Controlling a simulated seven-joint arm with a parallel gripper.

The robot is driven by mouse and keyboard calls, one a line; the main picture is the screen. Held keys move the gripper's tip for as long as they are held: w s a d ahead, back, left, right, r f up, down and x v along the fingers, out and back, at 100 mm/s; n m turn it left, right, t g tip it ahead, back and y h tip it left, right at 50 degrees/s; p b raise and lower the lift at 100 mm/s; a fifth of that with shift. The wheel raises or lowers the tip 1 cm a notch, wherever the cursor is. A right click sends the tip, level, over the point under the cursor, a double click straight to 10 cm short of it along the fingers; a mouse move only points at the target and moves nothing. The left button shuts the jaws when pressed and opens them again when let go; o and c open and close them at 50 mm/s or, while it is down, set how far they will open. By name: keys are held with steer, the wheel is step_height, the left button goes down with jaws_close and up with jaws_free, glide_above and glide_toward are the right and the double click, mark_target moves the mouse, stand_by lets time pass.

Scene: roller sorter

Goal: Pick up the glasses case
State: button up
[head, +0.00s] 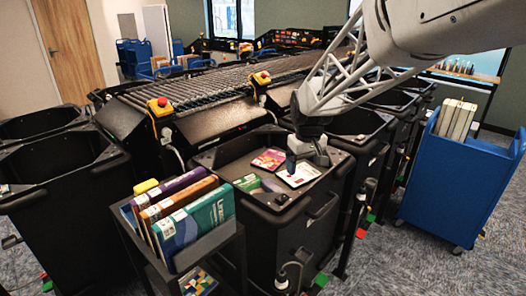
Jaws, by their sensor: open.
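My gripper (292,167) hangs at the end of the arm over the black bin (325,208) in the middle. It points down and is open, with nothing seen between its fingers. It is above or just beside a white book (300,175) in the bin; the exact gap is hard to judge. I cannot pick out a glasses case for certain. A small dark item (281,199) lies near the bin's front edge, but it is too small to identify. The gripper hides part of the bin's contents.
A red-purple book (268,160) and a green item (247,182) lie in the bin. A dark cart (205,247) with upright books stands at front left. The roller sorter (220,85) is behind. A blue cart (455,190) stands right. Other black bins flank the sorter.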

steer(key=w+a+f+n, duration=0.25)
steer(key=w+f, duration=0.55)
steer(key=w, duration=0.4)
steer(key=n+g, duration=0.1)
glide_above(275, 188)
steer(key=f, duration=1.1)
steer(key=shift+w+d+f, duration=0.15)
steer(key=shift+d+f, duration=0.05)
steer(key=shift+w+f, duration=0.1)
steer(key=shift+f, duration=0.05)
steer(key=shift+f, duration=1.3)
steer(key=shift+a+f, duration=0.1)
steer(key=shift+f, duration=2.5)
